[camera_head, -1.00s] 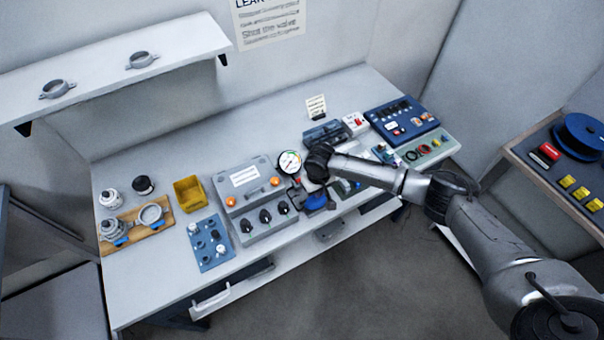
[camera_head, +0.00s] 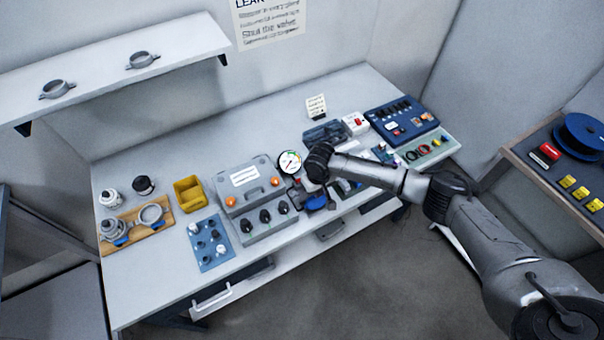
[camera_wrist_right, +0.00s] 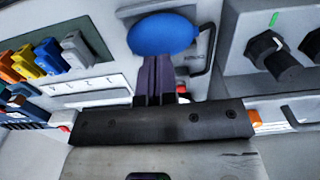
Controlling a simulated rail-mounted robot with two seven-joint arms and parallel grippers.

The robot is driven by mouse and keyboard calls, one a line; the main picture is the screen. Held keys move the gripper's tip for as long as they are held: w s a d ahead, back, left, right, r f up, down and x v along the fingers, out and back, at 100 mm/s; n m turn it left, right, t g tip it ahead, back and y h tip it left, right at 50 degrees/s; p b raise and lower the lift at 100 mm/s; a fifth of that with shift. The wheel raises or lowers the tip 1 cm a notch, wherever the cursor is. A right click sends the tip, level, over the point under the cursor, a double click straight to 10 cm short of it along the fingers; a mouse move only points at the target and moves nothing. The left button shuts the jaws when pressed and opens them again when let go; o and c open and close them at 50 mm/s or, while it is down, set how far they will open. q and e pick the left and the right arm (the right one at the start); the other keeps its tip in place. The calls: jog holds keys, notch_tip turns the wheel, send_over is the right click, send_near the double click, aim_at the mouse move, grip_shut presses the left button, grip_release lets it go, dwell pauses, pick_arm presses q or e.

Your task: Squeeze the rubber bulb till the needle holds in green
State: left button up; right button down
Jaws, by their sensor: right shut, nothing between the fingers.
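The blue rubber bulb (camera_head: 315,202) lies near the front of the bench, just below my right gripper (camera_head: 318,184) in the head view. In the right wrist view the bulb (camera_wrist_right: 162,34) shows as a smooth blue oval at the fingertips. My right gripper's dark fingers (camera_wrist_right: 156,68) are shut together with nothing between them; I cannot tell whether they touch the bulb. The round gauge (camera_head: 290,161) with a white face stands left of the gripper. A green part shows on its dial, but the needle is too small to read. My left gripper is out of view.
A grey case (camera_head: 248,180) with black knobs sits left of the gauge. A blue panel (camera_head: 403,122) and a green tray (camera_head: 428,149) stand to the right. A yellow bin (camera_head: 189,194) stands further left. The back of the bench is mostly clear.

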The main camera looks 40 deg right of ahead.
jog(key=shift+f, duration=0.2)
jog(key=shift+f, duration=0.5)
dwell(0.3)
jog(key=shift+f+b, duration=0.4)
jog(key=shift+f, duration=0.05)
jog(key=shift+f, duration=0.65)
dwell(0.5)
jog(key=shift+r, duration=0.15)
notch_tip(320, 180, up, 5)
jog(key=p, duration=0.5)
jog(key=shift+f, duration=0.2)
jog(key=shift+r+p, duration=1.15)
jog(key=shift+p, duration=0.35)
